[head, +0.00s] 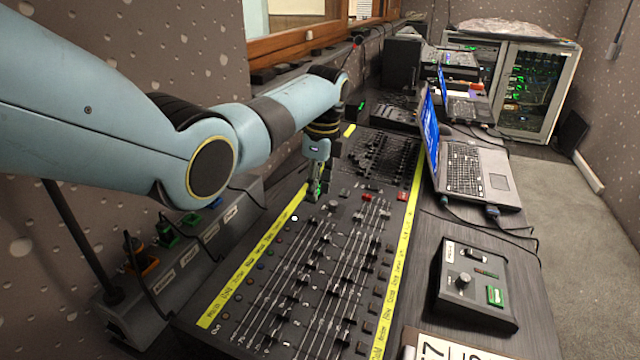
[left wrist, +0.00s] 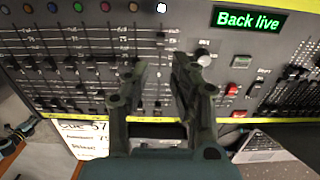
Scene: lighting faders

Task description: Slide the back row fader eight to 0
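The fader desk (head: 262,318) is a dark console with several long slots and yellow label strips. In the left wrist view, the rightmost back row slot (left wrist: 158,72), under a lit white lamp (left wrist: 161,7), looks like fader eight. Its cap seems to be a dark piece high in the slot, but its exact position is unclear. My left gripper (head: 316,196) points down over the far end of the back row. In the left wrist view its two fingers (left wrist: 160,62) are apart on either side of that slot, with nothing visibly gripped. My right gripper is out of view.
A green "Back live" display (left wrist: 249,20) and a grey knob (left wrist: 203,57) lie right of the fingers. An open laptop (head: 470,170) and a small control box (head: 475,285) stand right of the desk. A wall and window ledge run along the left.

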